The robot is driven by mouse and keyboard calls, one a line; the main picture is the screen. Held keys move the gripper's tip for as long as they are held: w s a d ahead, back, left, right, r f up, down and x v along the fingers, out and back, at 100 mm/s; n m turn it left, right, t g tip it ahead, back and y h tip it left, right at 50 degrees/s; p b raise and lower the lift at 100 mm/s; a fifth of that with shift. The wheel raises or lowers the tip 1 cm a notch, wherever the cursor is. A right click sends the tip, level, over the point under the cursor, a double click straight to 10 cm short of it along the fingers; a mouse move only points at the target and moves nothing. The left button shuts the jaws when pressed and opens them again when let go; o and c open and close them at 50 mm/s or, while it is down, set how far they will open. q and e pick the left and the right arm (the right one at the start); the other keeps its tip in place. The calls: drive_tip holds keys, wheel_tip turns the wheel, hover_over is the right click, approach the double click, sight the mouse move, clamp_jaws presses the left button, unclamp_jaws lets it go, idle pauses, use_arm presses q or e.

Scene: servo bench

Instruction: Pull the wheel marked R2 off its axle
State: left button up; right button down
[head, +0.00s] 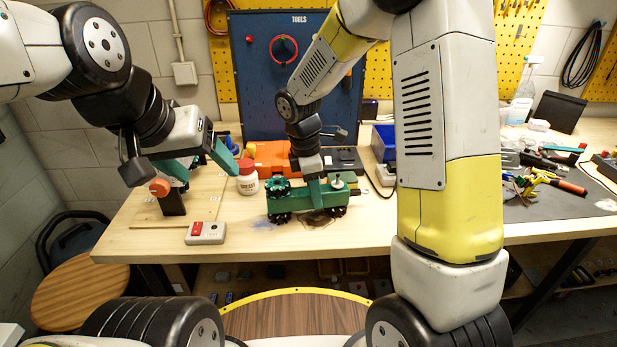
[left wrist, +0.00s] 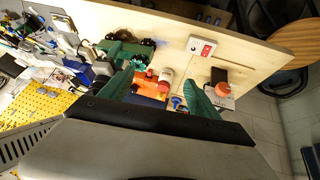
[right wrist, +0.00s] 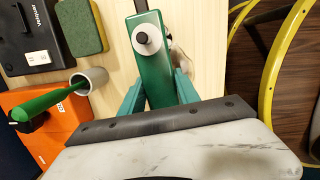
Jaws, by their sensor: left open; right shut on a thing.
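A green cart (head: 306,202) with dark wheels stands on the bench, near its front edge. A green-and-black wheel (head: 278,189) is on top of its left end. A pale disc with a grey hub (head: 340,182) is on its right end; it also shows in the right wrist view (right wrist: 147,38). I cannot read an R2 mark on any wheel. My right gripper (head: 314,190) is shut on the cart's green body (right wrist: 154,72), its fingers along both sides. My left gripper (head: 212,174) is open and empty above the bench, left of the cart.
A grey box with a red patch (head: 207,233) lies at the front edge. A black post with an orange knob (head: 172,197) stands at left. An orange case (head: 272,157) is behind the cart.

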use_arm(q)
drive_tip(key=shift+o, duration=0.5)
drive_tip(key=shift+w+d+n, duration=0.1)
drive_tip(key=shift+w+n, duration=0.2)
drive_tip(key=shift+n, duration=0.2)
drive_tip(key=n+g+h, duration=0.1)
drive_tip(key=n+g, duration=0.2)
drive_tip(key=n, duration=2.2)
approach(274, 184)
drive_tip(key=x, duration=0.8)
drive_tip(key=shift+s+f, duration=0.1)
drive_tip(key=shift+s, duration=0.1)
